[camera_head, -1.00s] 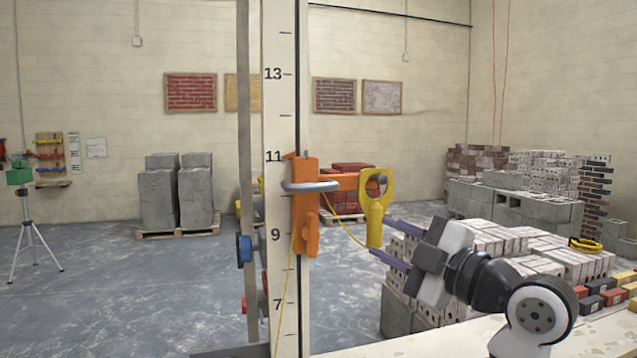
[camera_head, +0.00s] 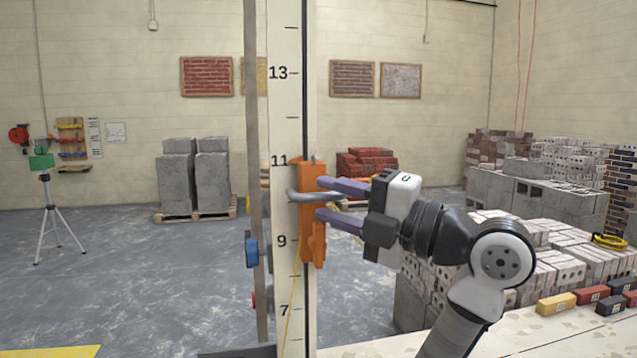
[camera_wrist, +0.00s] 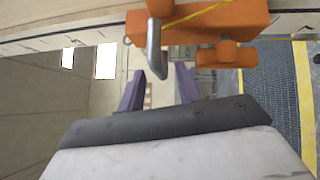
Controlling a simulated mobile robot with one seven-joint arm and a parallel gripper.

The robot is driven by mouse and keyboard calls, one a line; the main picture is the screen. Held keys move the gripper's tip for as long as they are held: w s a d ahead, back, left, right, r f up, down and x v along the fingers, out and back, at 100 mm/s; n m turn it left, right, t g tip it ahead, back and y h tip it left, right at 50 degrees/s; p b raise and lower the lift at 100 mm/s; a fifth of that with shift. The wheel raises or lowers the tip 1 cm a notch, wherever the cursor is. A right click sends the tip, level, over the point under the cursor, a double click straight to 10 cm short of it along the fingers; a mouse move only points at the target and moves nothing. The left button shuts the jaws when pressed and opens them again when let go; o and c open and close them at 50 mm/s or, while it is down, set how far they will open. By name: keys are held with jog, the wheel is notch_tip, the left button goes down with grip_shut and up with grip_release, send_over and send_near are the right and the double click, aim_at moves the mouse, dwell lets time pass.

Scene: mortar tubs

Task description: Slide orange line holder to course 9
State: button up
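The orange line holder (camera_head: 313,240) sits on the white numbered pole (camera_head: 287,120), its body spanning from about the 11 mark to a little below the 9 mark. Its grey bar handle (camera_head: 298,196) sticks out toward my gripper. My gripper (camera_head: 319,199) is open, its two purple fingers one above the other at the holder's right side, level with the handle. In the wrist view the orange holder (camera_wrist: 226,22) is at the top, and the grey handle (camera_wrist: 154,50) reaches down between the separated fingertips. I cannot tell whether they touch it.
A blue knob (camera_head: 251,252) sits on the pole's left side. A yellow line runs down from the holder. Stacked bricks and grey blocks (camera_head: 530,195) stand at the right, with small coloured bricks (camera_head: 556,303) on the front ledge.

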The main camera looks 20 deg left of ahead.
jog(key=shift+p+x, duration=0.3)
jog(key=shift+x, duration=1.15)
jog(key=shift+c, duration=0.2)
grip_shut()
